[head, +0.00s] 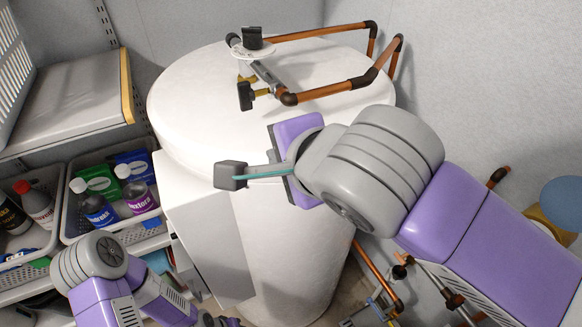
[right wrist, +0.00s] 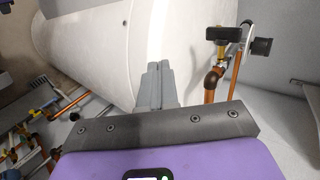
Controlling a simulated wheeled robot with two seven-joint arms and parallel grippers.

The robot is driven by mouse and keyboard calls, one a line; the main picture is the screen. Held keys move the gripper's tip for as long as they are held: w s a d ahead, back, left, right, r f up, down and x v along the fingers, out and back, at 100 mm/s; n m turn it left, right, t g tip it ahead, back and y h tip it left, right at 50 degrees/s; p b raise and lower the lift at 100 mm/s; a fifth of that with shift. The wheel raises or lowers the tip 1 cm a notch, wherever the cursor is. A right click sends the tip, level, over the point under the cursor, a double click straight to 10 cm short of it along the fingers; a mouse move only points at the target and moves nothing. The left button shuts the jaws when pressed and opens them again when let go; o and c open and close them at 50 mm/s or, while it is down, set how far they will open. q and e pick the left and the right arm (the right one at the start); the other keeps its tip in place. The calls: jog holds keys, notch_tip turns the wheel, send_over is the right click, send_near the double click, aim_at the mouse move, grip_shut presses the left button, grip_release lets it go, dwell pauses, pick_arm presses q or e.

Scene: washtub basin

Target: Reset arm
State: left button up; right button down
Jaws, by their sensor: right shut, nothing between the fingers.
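My right gripper (head: 230,175) reaches in from the right in the head view, over the front of the white cylindrical tank. Its fingers are together and empty. In the right wrist view the grey fingers (right wrist: 158,84) are side by side with nothing between them, with the white tank surface behind them. I cannot tell whether they touch the tank. My left arm (head: 92,262) is folded low at the lower left of the head view. Its gripper fingers are cut off by the bottom edge.
The white tank (head: 290,235) has copper pipes (head: 325,32) and a black-handled valve (head: 246,95) on top. At left, a shelf holds baskets (head: 78,232) with bottles (head: 137,190) and boxes. More pipes lie low at the right. A white panel (head: 210,230) stands before the tank.

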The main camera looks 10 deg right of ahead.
jog(key=shift+s+d, duration=0.2)
jog(key=shift+s, duration=0.6)
jog(key=shift+s+d, duration=0.15)
jog(key=shift+s, duration=0.6)
notch_tip(320, 180, down, 24)
jog(key=w+n+g+h, duration=0.3)
jog(key=n+g, duration=0.5)
jog(key=n, duration=0.4)
jog(key=s+f+n+g+y+p, duration=0.1)
jog(key=s+f+n+g, duration=0.4)
jog(key=f, duration=0.5)
jog(key=s+f+n+g+y+p, duration=0.1)
jog(key=s+f+n+g+y, duration=0.15)
jog(key=s+f+n, duration=0.6)
jog(key=w+d+f+m+t+p, duration=0.1)
jog(key=w+f+m+t, duration=0.2)
jog(key=f+m, duration=0.3)
jog(key=w+d+f+m+t+p, duration=0.2)
jog(key=w+f+m+t, duration=0.1)
jog(key=f+m, duration=0.4)
notch_tip(320, 180, down, 4)
jog(key=shift+w+r+y, duration=0.25)
jog(key=shift+w+y, duration=0.2)
jog(key=shift+w, duration=0.15)
